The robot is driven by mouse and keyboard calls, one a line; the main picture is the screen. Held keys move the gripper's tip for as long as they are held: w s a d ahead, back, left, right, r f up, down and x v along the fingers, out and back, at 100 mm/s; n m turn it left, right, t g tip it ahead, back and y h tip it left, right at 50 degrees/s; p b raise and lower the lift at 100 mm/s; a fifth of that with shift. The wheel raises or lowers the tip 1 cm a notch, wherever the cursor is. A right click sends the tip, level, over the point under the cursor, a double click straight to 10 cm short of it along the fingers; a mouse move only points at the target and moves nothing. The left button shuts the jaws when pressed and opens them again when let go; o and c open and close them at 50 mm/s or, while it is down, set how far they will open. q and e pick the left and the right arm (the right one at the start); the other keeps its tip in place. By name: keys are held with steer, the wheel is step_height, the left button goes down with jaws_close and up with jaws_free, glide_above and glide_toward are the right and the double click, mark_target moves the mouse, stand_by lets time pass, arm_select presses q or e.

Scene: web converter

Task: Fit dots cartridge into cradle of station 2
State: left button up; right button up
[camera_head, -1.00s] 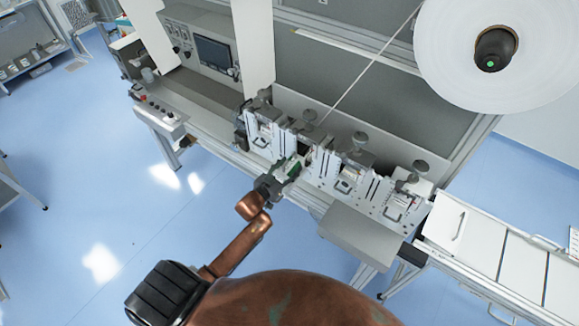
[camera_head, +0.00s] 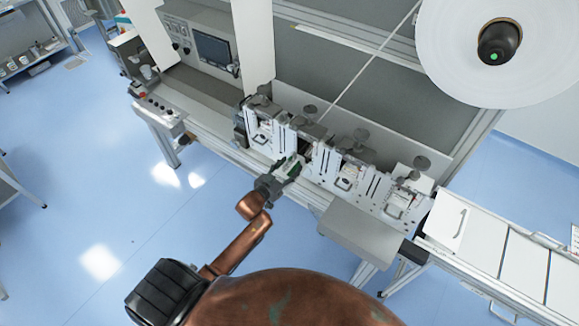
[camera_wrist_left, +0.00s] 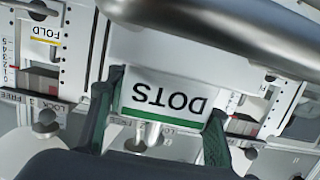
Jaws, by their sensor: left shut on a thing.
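The dots cartridge (camera_wrist_left: 166,98) has a white face with a green stripe and the word DOTS, upside down in the left wrist view. My left gripper (camera_wrist_left: 160,125) is shut on it, with one dark green finger on each side. In the head view my left gripper (camera_head: 284,175) is at the front of station 2 (camera_head: 311,151), the second unit from the left in the row. The cartridge lies at the opening between the white side plates. Its far end and the cradle are hidden, so I cannot tell how deep it sits. My right gripper is out of view.
A neighbouring station with a FOLD cartridge (camera_wrist_left: 44,32) stands close beside it. A rounded metal bar (camera_wrist_left: 215,25) crosses above the cartridge in the wrist view. More stations (camera_head: 350,172) stand to the right. A grey tray (camera_head: 362,232) projects at the front. The blue floor in front is open.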

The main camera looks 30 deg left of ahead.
mark_target(280, 176)
arm_select(q)
steer(key=shift+f, duration=0.15)
steer(key=o, duration=1.5)
steer(key=shift+o, duration=0.9)
steer(key=shift+f, duration=0.15)
steer(key=v, duration=1.2)
steer(key=shift+d, duration=0.1)
